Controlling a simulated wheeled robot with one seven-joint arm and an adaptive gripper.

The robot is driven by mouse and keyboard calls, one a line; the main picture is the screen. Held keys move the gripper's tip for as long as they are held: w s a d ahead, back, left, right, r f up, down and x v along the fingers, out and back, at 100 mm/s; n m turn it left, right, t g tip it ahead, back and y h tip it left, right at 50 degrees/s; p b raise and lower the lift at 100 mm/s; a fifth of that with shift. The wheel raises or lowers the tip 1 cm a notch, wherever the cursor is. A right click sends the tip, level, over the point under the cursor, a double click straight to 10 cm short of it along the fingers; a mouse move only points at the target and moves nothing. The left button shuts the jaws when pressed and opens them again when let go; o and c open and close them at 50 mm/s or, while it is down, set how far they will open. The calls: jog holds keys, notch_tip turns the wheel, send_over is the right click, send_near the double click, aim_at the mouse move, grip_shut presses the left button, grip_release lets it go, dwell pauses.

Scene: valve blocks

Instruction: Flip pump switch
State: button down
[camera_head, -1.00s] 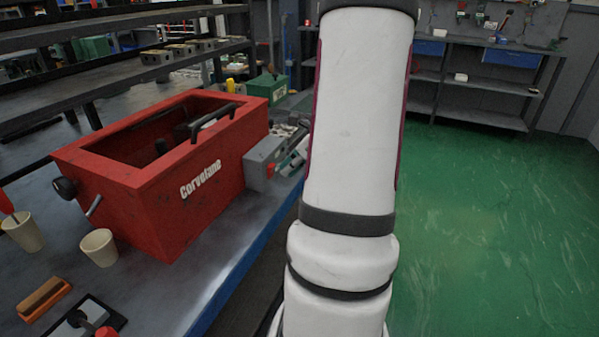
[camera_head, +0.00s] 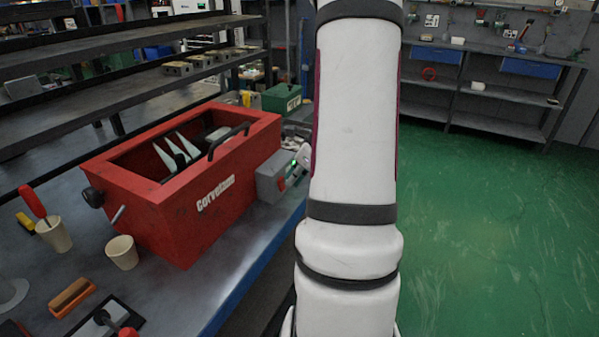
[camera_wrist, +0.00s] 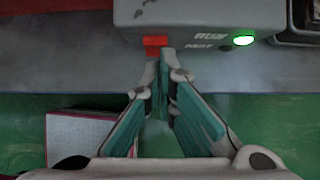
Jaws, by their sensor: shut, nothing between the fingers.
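The pump switch is a red rocker (camera_wrist: 155,42) on the lower edge of a grey box (camera_wrist: 200,14). A green lamp (camera_wrist: 243,40) glows on that box. In the head view the grey box (camera_head: 268,180) sits on the right end of the red tank (camera_head: 190,215), its lamp (camera_head: 294,163) also lit. My gripper (camera_wrist: 163,62) is shut and empty, its fingertips just below the red switch; I cannot tell whether they touch it. In the head view my arm partly hides the gripper beside the box. Pale pointed shapes (camera_head: 176,150) stand inside the tank.
The tank stands on a workbench (camera_head: 185,290) with beige cups (camera_head: 122,252), a brush (camera_head: 73,296) and a green box (camera_head: 282,98) around it. Shelves (camera_head: 120,100) rise behind. Green floor (camera_head: 480,220) lies clear at the right.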

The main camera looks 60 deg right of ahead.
jog(key=shift+b, duration=0.35)
jog(key=shift+r, duration=0.1)
jog(key=shift+r+p, duration=0.7)
jog(key=shift+p, duration=0.1)
jog(key=shift+s, duration=0.1)
